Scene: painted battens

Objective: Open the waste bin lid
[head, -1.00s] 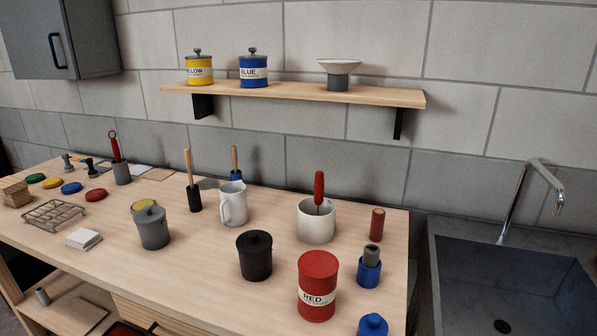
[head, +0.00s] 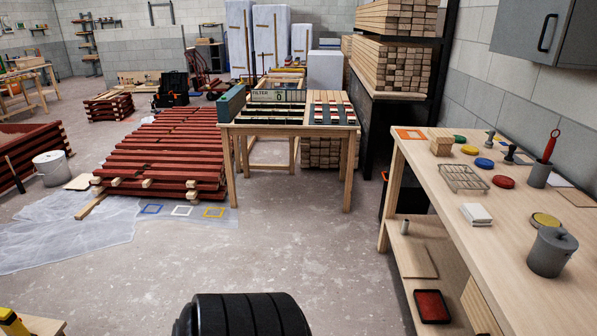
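I cannot make out a waste bin or its lid for certain. A dark box-like object with an orange detail (head: 384,188) stands on the floor between the rack and the workbench, mostly hidden by the bench; I cannot tell what it is. Neither of my grippers shows in the head view.
The workbench (head: 450,205) runs along the right wall, with a grey lidded pot (head: 551,254) on it. A table (head: 290,130) stands ahead, with a stack of red battens (head: 160,155) left of it. Plastic sheeting (head: 70,230) covers floor at left. Concrete floor (head: 300,245) is clear in the middle.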

